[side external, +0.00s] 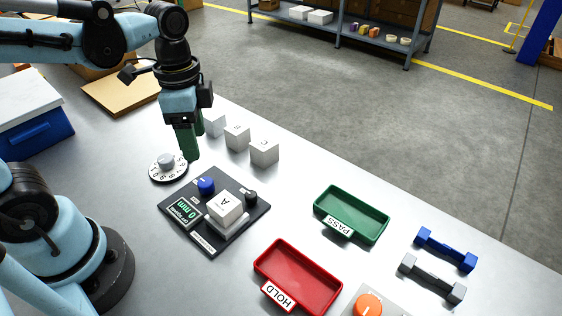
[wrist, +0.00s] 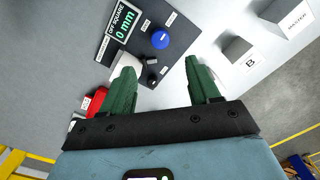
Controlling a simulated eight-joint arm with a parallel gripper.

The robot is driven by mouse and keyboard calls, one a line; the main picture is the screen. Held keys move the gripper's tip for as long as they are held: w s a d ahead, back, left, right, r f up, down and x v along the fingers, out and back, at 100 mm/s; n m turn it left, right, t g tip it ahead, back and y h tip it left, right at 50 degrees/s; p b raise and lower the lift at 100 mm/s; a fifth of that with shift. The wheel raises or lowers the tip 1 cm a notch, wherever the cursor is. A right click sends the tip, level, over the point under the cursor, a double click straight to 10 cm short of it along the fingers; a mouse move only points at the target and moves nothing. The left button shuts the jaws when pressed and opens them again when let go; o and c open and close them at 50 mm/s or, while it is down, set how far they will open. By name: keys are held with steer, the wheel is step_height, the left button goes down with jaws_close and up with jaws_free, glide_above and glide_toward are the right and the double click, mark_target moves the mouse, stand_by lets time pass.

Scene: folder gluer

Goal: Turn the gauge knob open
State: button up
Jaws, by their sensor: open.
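White cube A (side external: 226,207) sits on the panel. A white marked dial with a grey knob (side external: 167,160) stands beside the panel; I cannot tell which knob is the gauge knob. My gripper (side external: 190,155) is open and empty, fingers pointing down, just right of the dial in the side view. In the wrist view, the black knob (wrist: 152,60) shows between and beyond the open fingertips (wrist: 160,68).
Several white cubes (side external: 264,152) stand in a row behind the panel, close to my gripper. A green PASS tray (side external: 351,214), a red HOLD tray (side external: 298,277) and an orange button (side external: 368,304) lie to the right. Blue and grey dumbbell-shaped parts (side external: 445,249) lie farther right.

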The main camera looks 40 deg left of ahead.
mark_target(205, 182)
steer(key=shift+f, duration=5.7)
steer(key=c, duration=1)
steer(key=shift+c, duration=0.2)
